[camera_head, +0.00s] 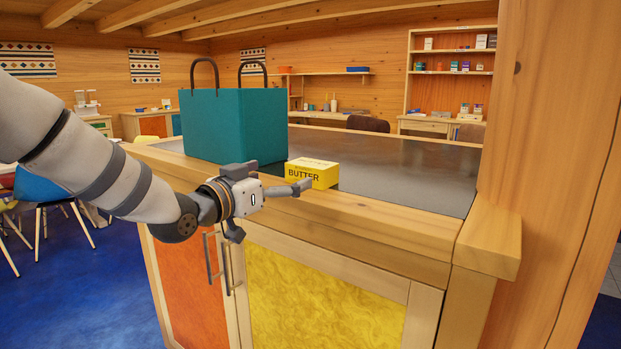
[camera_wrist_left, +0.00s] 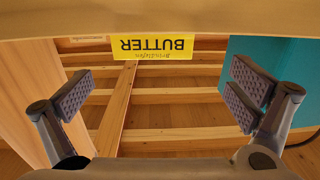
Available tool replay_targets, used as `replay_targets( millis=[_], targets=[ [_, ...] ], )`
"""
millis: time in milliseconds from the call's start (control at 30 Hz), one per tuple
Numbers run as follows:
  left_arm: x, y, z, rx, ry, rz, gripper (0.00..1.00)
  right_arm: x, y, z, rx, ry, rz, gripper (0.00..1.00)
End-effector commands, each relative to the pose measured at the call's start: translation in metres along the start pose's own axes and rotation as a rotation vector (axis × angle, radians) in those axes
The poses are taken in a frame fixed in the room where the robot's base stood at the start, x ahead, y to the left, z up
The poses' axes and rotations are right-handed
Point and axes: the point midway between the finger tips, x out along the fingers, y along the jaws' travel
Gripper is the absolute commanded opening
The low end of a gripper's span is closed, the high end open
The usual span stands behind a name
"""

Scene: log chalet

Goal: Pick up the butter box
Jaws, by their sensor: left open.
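The yellow butter box (camera_head: 312,172) with dark "BUTTER" lettering sits on the grey countertop near its front edge, just right of a teal bag. In the left wrist view the butter box (camera_wrist_left: 153,47) appears upside down at the top centre, ahead of and between the fingers, its lower part cut off by the wooden edge. My left gripper (camera_head: 270,209) is open and empty, in front of the counter edge and a little left of and below the box. Its spread fingers (camera_wrist_left: 160,97) touch nothing in the wrist view. My right gripper is not in view.
The teal bag (camera_head: 233,125) with dark handles stands on the counter directly left of the box. The wooden counter rim (camera_head: 375,215) lies close to my gripper. A wooden post (camera_head: 545,180) rises at the right. The grey countertop (camera_head: 415,172) right of the box is clear.

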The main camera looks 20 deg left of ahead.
Motion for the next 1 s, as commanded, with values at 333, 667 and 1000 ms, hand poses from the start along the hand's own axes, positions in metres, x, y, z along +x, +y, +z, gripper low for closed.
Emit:
replay_targets(
  millis=[333, 667, 1000],
  targets=[
    [0.059, 0.007, 0.002, -0.001, -0.007, 0.001, 1.0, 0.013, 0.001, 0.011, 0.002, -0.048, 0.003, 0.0],
    [0.078, 0.006, -0.003, -0.003, -0.002, 0.0, 1.0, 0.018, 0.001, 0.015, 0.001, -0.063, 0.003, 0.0],
    [0.078, 0.006, -0.004, -0.002, 0.0, 0.0, 0.46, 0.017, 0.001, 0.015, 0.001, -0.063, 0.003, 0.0]
  ],
)
